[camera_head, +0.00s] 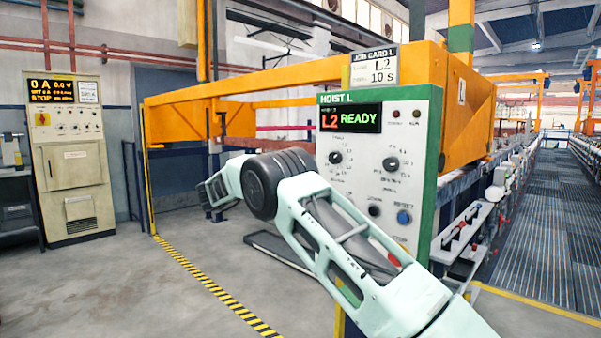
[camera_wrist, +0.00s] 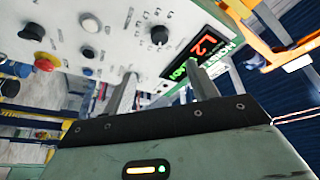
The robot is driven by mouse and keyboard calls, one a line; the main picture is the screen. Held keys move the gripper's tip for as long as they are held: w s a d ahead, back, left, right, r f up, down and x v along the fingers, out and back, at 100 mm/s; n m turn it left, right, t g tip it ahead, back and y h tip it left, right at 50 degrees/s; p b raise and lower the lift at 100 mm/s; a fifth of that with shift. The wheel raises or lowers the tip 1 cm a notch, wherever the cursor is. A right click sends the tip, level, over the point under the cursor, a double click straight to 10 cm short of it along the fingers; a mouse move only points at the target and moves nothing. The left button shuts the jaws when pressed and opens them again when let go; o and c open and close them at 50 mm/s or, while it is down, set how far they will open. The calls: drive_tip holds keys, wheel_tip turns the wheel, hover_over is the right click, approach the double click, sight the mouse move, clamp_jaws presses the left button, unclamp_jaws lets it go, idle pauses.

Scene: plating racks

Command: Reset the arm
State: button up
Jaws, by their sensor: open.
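My arm reaches from the lower right across the head view, in front of the HOIST L panel (camera_head: 425,112). Its end, my gripper (camera_head: 212,192), is left of the panel and partly hidden behind my own wrist. In the wrist view my gripper (camera_wrist: 163,88) shows two separated fingers with nothing between them. The fingers point toward the panel face (camera_wrist: 115,35), seen tilted, and appear apart from it. The panel's display (camera_head: 350,118) reads "L2 READY". Black knobs, a blue button (camera_head: 403,217) and a red button (camera_wrist: 47,63) show on the panel.
A beige control cabinet (camera_head: 71,155) stands at the left. An orange hoist frame (camera_head: 250,82) spans behind the panel. Yellow-black tape (camera_head: 205,282) marks the floor. A job card (camera_head: 374,66) reading "L2, 10 s" sits atop the panel. The floor at left is clear.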

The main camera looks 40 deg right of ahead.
drive_tip(key=shift+v, duration=1.05)
